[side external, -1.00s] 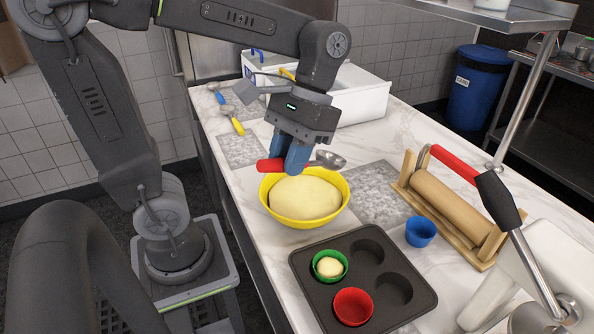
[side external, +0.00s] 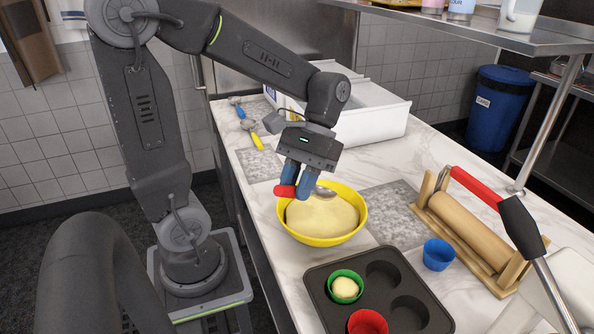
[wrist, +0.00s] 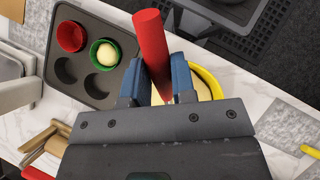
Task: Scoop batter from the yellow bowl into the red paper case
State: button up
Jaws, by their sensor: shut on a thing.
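My gripper (side external: 297,192) is shut on the red handle of a scoop (side external: 285,191). The scoop's metal head shows at the far inner side of the yellow bowl (side external: 325,241), close to the pale batter (side external: 322,218); I cannot tell whether it touches. In the wrist view the red handle (wrist: 150,45) sticks out between my blue fingers, and they hide most of the yellow bowl (wrist: 209,82). The red paper case (side external: 368,321) sits in a muffin tin (side external: 318,277), cut off by the lower picture edge. It looks empty in the wrist view (wrist: 71,36).
A green case (side external: 345,286) holding batter sits in the tin beside the red one. A blue case (side external: 438,254) stands on the counter right of the tin. A rolling pin (side external: 460,222) lies on a wooden stand. A white bin (side external: 370,110) stands behind my gripper.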

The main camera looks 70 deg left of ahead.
jog(key=shift+f, duration=3.1)
jog(key=shift+r, duration=0.1)
jog(key=shift+r, duration=2.95)
jog(key=shift+r+t+y, duration=0.55)
jog(key=shift+r+t, duration=0.3)
jog(key=shift+r, duration=0.65)
jog(key=shift+r+t+y, duration=0.55)
jog(key=shift+r+t, duration=0.3)
jog(key=shift+r, duration=0.6)
